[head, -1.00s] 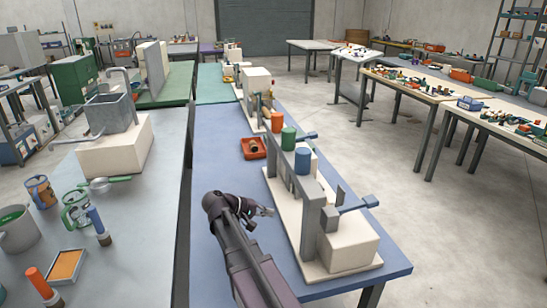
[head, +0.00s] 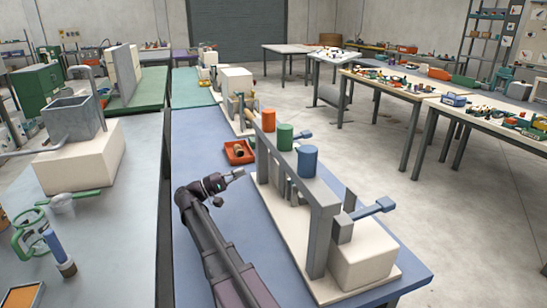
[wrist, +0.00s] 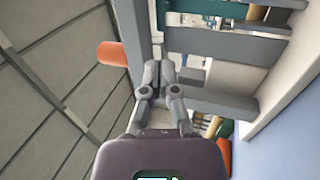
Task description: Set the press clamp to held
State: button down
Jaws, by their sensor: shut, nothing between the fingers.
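The winder is a grey frame (head: 324,225) on a cream base, with an orange, a green and a blue (head: 307,160) cylinder along its top beam. A blue-handled lever (head: 372,208) sticks out to the right beside a cream block at its near end. A second blue lever (head: 299,136) shows behind the green cylinder. I cannot tell which part is the press clamp. My gripper (head: 238,174) is shut and empty, left of the frame in the head view. In the wrist view its closed fingertips (wrist: 163,72) are near grey bars (wrist: 225,46); contact is unclear.
A red tray (head: 231,159) holding a brown part lies on the blue table just beyond my gripper. A grey table (head: 100,235) with a hopper (head: 73,118), cups and tools stands to the left. The blue tabletop left of the frame is mostly clear.

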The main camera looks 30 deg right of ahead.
dwell(0.4)
jog(key=p+x, duration=0.4)
jog(key=x, duration=1)
jog(key=shift+p+x, duration=0.45)
jog(key=shift+x, duration=0.45)
jog(key=r+b+v, duration=0.1)
jog(key=b+v, duration=0.1)
jog(key=v, duration=1.2)
jog(key=shift+a+r, duration=0.3)
jog(key=shift+r, duration=0.15)
